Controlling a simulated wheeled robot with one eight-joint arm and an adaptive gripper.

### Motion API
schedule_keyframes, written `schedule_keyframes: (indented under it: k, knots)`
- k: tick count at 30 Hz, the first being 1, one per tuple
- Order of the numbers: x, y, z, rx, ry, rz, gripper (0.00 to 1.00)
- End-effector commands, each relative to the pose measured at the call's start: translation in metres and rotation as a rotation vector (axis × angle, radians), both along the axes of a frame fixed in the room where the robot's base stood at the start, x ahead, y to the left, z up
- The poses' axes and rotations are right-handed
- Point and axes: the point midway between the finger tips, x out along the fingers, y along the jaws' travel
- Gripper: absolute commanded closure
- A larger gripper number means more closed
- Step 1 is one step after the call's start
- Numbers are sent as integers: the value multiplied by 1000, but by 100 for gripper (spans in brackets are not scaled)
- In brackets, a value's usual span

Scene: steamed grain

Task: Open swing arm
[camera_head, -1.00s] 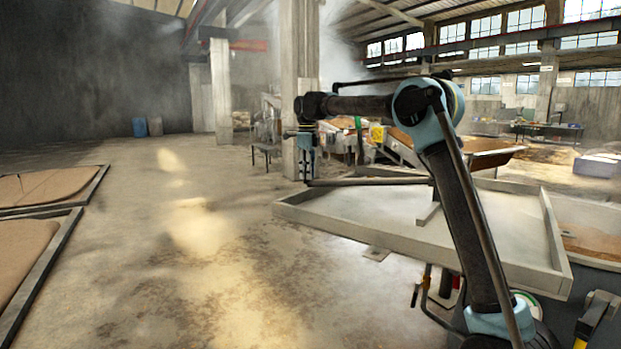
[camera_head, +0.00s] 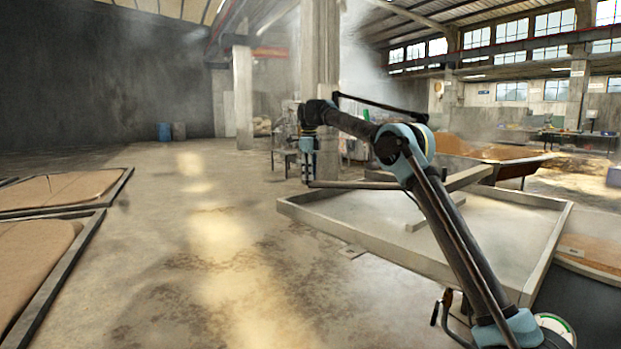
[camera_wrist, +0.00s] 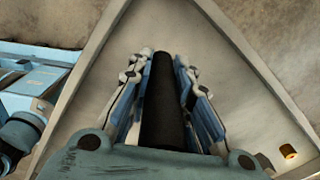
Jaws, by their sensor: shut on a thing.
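My gripper (camera_head: 308,178) points down near the left corner of a large, shallow, pale tray. It is at the left end of a thin, level bar (camera_head: 350,185), which I take to be the swing arm and which runs right, behind my arm. In the wrist view my gripper (camera_wrist: 162,75) has its fingers on either side of a dark round bar (camera_wrist: 163,115), gripping it. A pale beam (camera_head: 460,197) slants across the tray behind my arm. How the bar and beam join is hidden.
The tray (camera_head: 400,258) fills the right middle, with its corner below the bar in the wrist view. A concrete pillar (camera_head: 320,60) stands behind my gripper. Grain beds (camera_head: 95,225) lie on the left. The floor between is open.

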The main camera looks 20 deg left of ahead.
Motion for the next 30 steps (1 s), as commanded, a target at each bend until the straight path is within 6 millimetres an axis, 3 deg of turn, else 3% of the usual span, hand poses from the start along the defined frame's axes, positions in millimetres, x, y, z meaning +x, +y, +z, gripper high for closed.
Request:
schedule_keyframes:
  k: [14,15,17,19,30]
  knots:
    - [-5,11,1,3,-1,17,100]
    - [-6,11,1,3,-2,17,71]
    - [-6,12,1,3,-2,18,61]
    - [-7,13,1,3,-2,19,57]
    - [-6,11,1,1,-1,14,57]
